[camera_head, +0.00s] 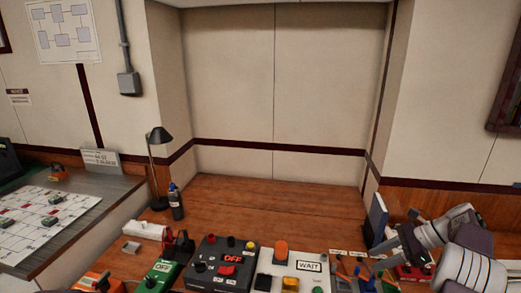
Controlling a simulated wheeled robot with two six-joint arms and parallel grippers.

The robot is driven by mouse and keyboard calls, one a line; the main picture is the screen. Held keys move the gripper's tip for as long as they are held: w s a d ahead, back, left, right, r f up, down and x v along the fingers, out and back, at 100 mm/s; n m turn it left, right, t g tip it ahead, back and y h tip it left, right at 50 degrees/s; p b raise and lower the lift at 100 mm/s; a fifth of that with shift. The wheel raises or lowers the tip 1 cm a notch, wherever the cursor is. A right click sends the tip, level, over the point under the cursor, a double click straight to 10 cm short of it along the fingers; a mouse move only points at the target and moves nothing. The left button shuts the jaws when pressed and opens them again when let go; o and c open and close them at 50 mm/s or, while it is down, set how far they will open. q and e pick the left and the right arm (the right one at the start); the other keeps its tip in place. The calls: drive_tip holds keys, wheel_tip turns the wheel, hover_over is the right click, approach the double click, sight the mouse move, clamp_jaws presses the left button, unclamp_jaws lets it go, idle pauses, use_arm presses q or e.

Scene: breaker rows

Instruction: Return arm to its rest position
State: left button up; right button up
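My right arm (470,268) comes in from the right edge, bent, with white and grey links. No held object can be made out. My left arm and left gripper are not in view.
Along the front of the wooden bench (270,205) stand a green OFF box (160,278), a black OFF box (222,266) and a white WAIT panel (303,268). A lamp (157,150) and dark bottle (176,204) stand left. The bench's middle and back are clear.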

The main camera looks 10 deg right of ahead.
drive_tip(key=s+a+r+n+g+h+p, duration=0.1)
drive_tip(key=a+r+n+g+p, duration=0.3)
drive_tip(key=a, duration=0.7)
drive_tip(key=a+r+n, duration=0.2)
drive_tip(key=a+r, duration=0.3)
drive_tip(key=a, duration=0.7)
drive_tip(key=s+a+f+n+h+p, duration=0.1)
drive_tip(key=s+a+f+n+h, duration=0.2)
drive_tip(key=s, duration=0.4)
drive_tip(key=s+a+f+n+h+p, duration=0.1)
drive_tip(key=s+a+f+n+h, duration=0.1)
drive_tip(key=s+n, duration=0.4)
drive_tip(key=s+d+f+n+t+h, duration=0.1)
drive_tip(key=s+d+f+n, duration=0.1)
drive_tip(key=d+f+n, duration=0.2)
wheel_tip(320, 180, down, 2)
drive_tip(key=n, duration=0.3)
drive_tip(key=shift+d+t+h, duration=0.15)
drive_tip(key=shift+t+h, duration=0.15)
drive_tip(key=shift+h, duration=0.1)
